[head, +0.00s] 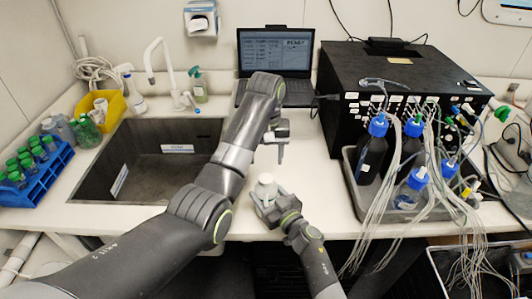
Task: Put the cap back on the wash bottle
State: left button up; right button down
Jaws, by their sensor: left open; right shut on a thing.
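My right gripper (267,203) is low at the bench's front edge, right of the sink, and is shut on a small white bottle-like thing (265,187). The white thing stands upright with its top showing; it looks like the wash bottle, but its lower part is hidden by the gripper. My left gripper (281,150) is open, with its fingers pointing down, above and slightly right of the white thing and apart from it. I cannot make out a loose cap; my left arm covers part of the bench.
The sink (110,170) is to the left. A laptop (275,55) and a black box (395,75) stand behind. A grey tray (405,212) with blue-capped bottles and hanging tubes is at right. A blue rack (38,172) is at far left.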

aim_at(266, 178)
pick_arm(q)
jog(key=n, duration=0.5)
jog(key=shift+r, duration=0.15)
pick_arm(e)
jog(key=shift+f, duration=0.1)
pick_arm(q)
jog(key=n, duration=0.4)
jog(key=shift+r, duration=0.15)
jog(key=shift+f, duration=4.05)
jog(key=shift+c, duration=0.3)
